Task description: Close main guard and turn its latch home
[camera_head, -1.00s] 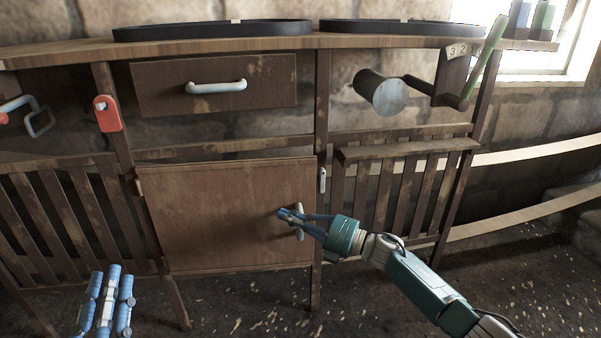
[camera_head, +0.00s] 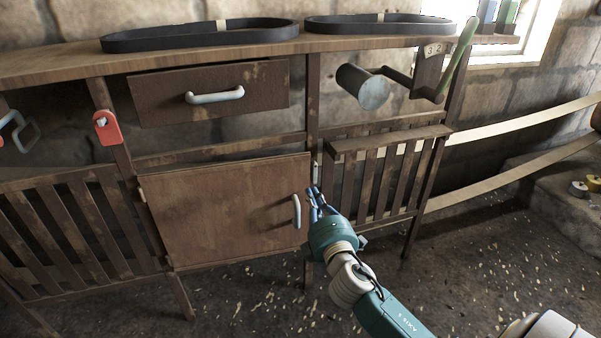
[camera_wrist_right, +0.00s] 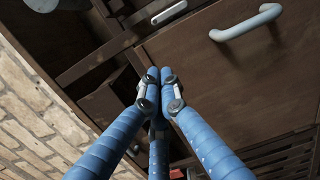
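The main guard appears to be the brown wooden door (camera_head: 225,210), which looks flush or nearly flush with its frame. Its pale handle (camera_head: 297,211) is upright near the right edge and also shows in the wrist view (camera_wrist_right: 246,24). A small pale latch (camera_head: 316,173) stands upright on the post right of the door; it also shows in the wrist view (camera_wrist_right: 168,12). My right gripper (camera_head: 313,192) is just below the latch and right of the handle. In the wrist view its blue fingertips (camera_wrist_right: 160,74) are together, with nothing seen between them. My left gripper is out of view.
A drawer (camera_head: 212,94) is above the door. Two black belts (camera_head: 200,38) lie on the bench top. A grey cylinder with a crank (camera_head: 362,87) and a slatted guard (camera_head: 380,185) are to the right. A red tag (camera_head: 107,128) hangs at the left.

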